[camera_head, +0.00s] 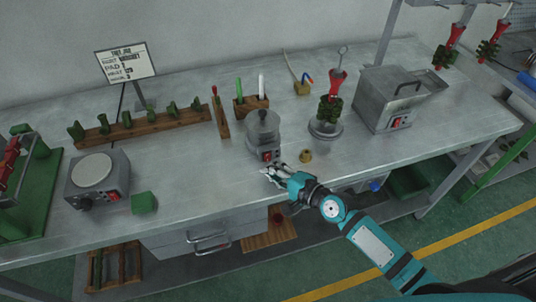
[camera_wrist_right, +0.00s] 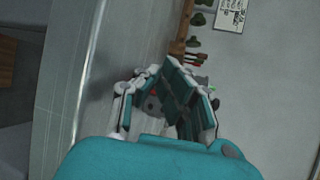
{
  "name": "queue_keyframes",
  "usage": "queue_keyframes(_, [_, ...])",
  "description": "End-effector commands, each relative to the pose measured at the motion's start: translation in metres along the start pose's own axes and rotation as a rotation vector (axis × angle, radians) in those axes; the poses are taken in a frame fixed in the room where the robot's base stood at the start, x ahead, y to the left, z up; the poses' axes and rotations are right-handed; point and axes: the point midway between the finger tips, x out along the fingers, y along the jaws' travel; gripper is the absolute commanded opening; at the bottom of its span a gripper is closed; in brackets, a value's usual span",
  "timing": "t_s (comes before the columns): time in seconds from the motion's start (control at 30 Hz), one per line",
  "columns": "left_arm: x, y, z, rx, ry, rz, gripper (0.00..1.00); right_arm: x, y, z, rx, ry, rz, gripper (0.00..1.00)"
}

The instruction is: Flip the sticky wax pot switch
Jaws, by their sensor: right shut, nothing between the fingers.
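The sticky wax pot, which I take to be the small round grey pot (camera_head: 263,128), stands on the bench near its front middle. Its red switch (camera_head: 267,155) is low on the front. My right gripper (camera_head: 269,173) is shut and empty, just in front of and below the switch; I cannot tell whether it touches. In the right wrist view the shut fingers (camera_wrist_right: 165,70) hide most of the pot, and a small reddish spot shows between them. My left gripper is not in view.
A brass cup (camera_head: 306,156) and a glass jar with a wax tree (camera_head: 325,128) stand right of the pot. A grey lidded box (camera_head: 390,100) stands farther right. A hot plate unit (camera_head: 97,178) and green block (camera_head: 144,203) are left. Bench between is clear.

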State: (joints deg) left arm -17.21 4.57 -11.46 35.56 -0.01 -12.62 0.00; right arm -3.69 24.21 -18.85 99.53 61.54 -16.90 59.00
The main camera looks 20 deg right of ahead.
Motion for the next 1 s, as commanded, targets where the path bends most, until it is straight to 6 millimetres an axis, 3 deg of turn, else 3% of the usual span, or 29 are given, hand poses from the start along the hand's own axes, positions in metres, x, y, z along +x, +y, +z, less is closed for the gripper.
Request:
queue_keyframes(0.4, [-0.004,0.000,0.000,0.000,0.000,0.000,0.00,-0.029,0.015,0.016,0.001,0.000,0.000,0.00])
queue_keyframes(1.0, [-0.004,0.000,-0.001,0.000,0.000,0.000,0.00,-0.030,0.016,0.016,0.000,0.000,0.000,0.00])
